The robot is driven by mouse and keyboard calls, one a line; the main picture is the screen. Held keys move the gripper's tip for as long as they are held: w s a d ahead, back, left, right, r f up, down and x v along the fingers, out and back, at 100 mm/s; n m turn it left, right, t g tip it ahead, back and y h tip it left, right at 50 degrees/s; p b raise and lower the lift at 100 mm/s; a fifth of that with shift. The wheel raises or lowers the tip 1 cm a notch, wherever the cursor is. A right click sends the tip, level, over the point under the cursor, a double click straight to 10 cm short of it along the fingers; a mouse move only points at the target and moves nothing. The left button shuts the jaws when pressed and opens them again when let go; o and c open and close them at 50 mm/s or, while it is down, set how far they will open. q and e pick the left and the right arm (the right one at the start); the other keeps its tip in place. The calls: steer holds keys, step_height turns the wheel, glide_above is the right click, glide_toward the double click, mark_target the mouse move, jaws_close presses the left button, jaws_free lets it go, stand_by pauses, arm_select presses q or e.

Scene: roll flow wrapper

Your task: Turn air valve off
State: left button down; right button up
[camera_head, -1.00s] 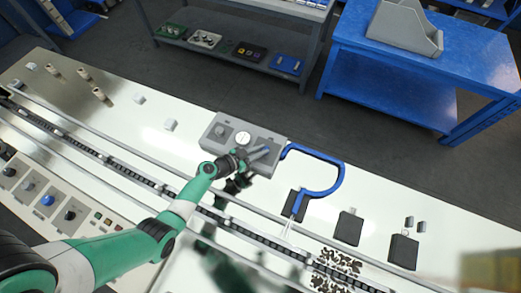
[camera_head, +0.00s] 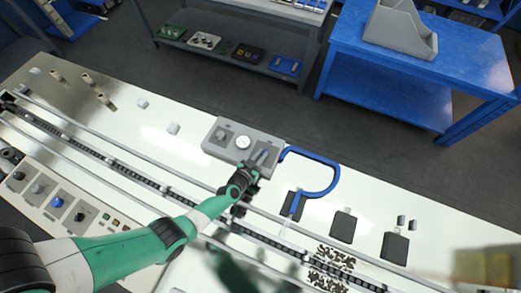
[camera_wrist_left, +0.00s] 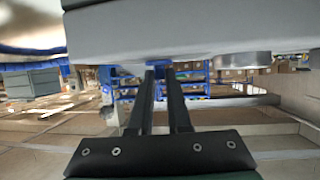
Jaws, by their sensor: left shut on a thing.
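The air valve's grey panel (camera_head: 224,139) lies on the far side of the white machine top, with a round white gauge (camera_head: 243,142) in its middle. A short blue valve handle (camera_head: 264,153) is at the panel's right end, partly hidden by my left gripper (camera_head: 258,161). My left gripper is shut on this handle. In the left wrist view, the two dark fingers (camera_wrist_left: 165,78) reach up under the pale panel body (camera_wrist_left: 165,38), with a bit of blue at their tips. My right gripper is not in view.
A curved blue hose (camera_head: 334,174) runs from the panel's right end back to the machine top. A chain conveyor (camera_head: 145,180) runs below the panel. Black plates (camera_head: 343,226) lie to the right. A control panel with knobs (camera_head: 57,202) is at the left.

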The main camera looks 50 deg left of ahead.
arm_select(q)
steer(key=shift+w+d+r+n+y+p, duration=0.15)
steer(key=shift+d+r+n+y+p, duration=0.15)
steer(key=shift+n+y, duration=0.15)
steer(key=shift+w+f+n+g+y, duration=0.1)
steer(key=shift+n+g+y, duration=0.2)
steer(key=shift+n+y, duration=0.2)
steer(key=shift+d+f+n+g+y, duration=0.15)
steer(key=shift+n+g+y, duration=0.15)
steer(key=shift+n+y, duration=0.2)
steer(key=shift+w+f+n+g+y+b, duration=0.15)
steer(key=shift+n+g+y+b, duration=0.35)
steer(key=shift+n+y+b, duration=0.4)
steer(key=shift+d+n+g+y+b, duration=0.1)
steer(key=shift+n+g+y+b, duration=0.5)
steer(key=shift+b, duration=0.35)
steer(key=shift+r+n+g+y+b, duration=0.2)
steer(key=shift+n+g+y+b, duration=0.35)
steer(key=shift+n+g+b, duration=0.35)
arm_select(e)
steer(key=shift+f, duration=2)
arm_select(q)
steer(key=shift+r, duration=0.1)
steer(key=c, duration=0.9)
jaws_free()
